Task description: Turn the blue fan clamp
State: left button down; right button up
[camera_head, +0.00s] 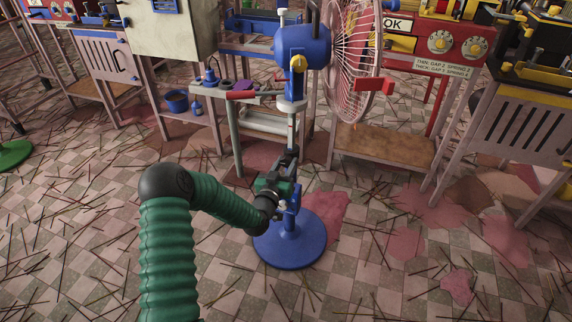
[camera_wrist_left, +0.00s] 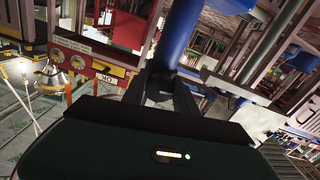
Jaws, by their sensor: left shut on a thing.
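A pedestal fan stands on a round blue base (camera_head: 290,240), with a blue motor housing (camera_head: 300,45) and a pale wire cage (camera_head: 345,60) above. The blue fan clamp (camera_head: 293,196) is on the upright pole, partly hidden by my left gripper (camera_head: 289,160). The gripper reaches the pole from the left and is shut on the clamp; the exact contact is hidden. In the left wrist view, the dark fingers (camera_wrist_left: 170,88) meet the lower end of a thick blue part (camera_wrist_left: 180,42). My right gripper is not in view.
A red machine with dials (camera_head: 440,42) and a yellow-black machine (camera_head: 525,90) stand at the right. A grey-legged table (camera_head: 100,60) is at the back left. Thin sticks and reddish patches lie on the checkered floor, which is otherwise open around the fan base.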

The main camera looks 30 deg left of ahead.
pick_arm(q)
jog(key=m+p, duration=0.1)
jog(key=m, duration=0.2)
jog(key=shift+m+p, duration=0.3)
jog(key=shift+m, duration=0.1)
jog(key=m+p, duration=0.1)
jog(key=m, duration=0.3)
jog(key=shift+s+a+m, duration=0.1)
jog(key=shift+m, duration=0.2)
jog(key=m+p, duration=0.1)
jog(key=m, duration=0.5)
jog(key=shift+m+p, duration=0.55)
jog(key=shift+m, duration=1.55)
jog(key=shift+f, duration=0.1)
jog(key=c, duration=1.1)
grip_release()
jog(key=shift+c, duration=0.2)
jog(key=shift+o, duration=0.9)
